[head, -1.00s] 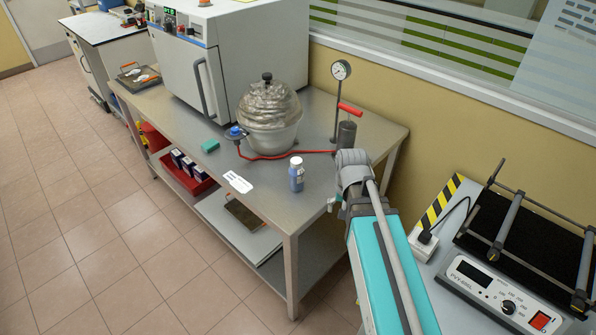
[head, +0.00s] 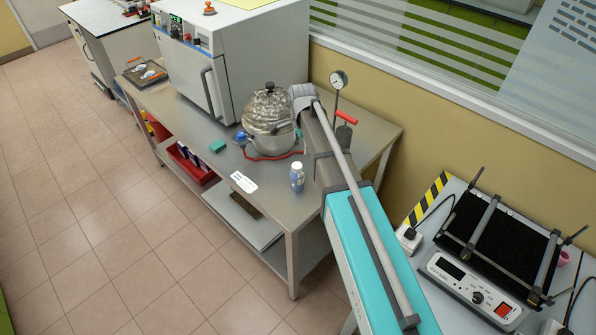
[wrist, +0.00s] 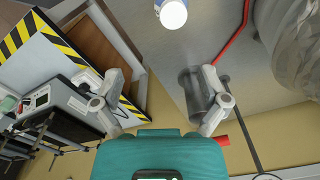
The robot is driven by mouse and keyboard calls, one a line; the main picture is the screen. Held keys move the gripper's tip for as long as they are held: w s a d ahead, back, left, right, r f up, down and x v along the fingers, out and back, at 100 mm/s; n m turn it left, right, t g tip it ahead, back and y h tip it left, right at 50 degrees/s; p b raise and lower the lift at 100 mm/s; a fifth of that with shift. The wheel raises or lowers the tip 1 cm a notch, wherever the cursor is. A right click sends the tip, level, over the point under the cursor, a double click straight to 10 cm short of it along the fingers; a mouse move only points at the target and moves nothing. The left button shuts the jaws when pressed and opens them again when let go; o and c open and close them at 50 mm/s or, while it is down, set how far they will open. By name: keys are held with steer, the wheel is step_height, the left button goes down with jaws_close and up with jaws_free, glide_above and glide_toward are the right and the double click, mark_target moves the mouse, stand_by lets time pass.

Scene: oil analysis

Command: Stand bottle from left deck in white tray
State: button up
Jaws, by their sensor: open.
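A small blue bottle (head: 297,180) with a white cap stands upright on the steel table (head: 262,205), near its front edge. The bottle also shows at the top of the wrist view, where its white cap (wrist: 173,14) faces me. My gripper (wrist: 160,75) is open and empty, its two grey fingers wide apart, with the bottle beyond and apart from them. In the head view my arm reaches over the right of the table and the fingers cannot be made out. I cannot identify a white tray with certainty.
A silver domed vessel (head: 268,112) stands behind the bottle, with a red hose beside it. A gauge (head: 338,79) and red-handled valve (head: 347,117) stand behind my arm. A large white oven (head: 235,65) fills the back. A black-topped shaker (head: 495,240) stands right.

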mark_target(297, 165)
steer(key=shift+w+a+r+m+p, duration=0.35)
steer(key=shift+w+a+r+m, duration=0.15)
steer(key=shift+w+a+r, duration=0.2)
steer(key=shift+f, duration=0.1)
step_height(297, 165, down, 8)
steer(key=b, duration=0.8)
steer(key=shift+f+b, duration=0.25)
steer(key=shift+b, duration=0.1)
steer(key=shift+f, duration=0.1)
steer(key=shift+a+f+b, duration=0.1)
steer(key=shift+f+b, duration=2.4)
steer(key=shift+b, duration=0.1)
jaws_close()
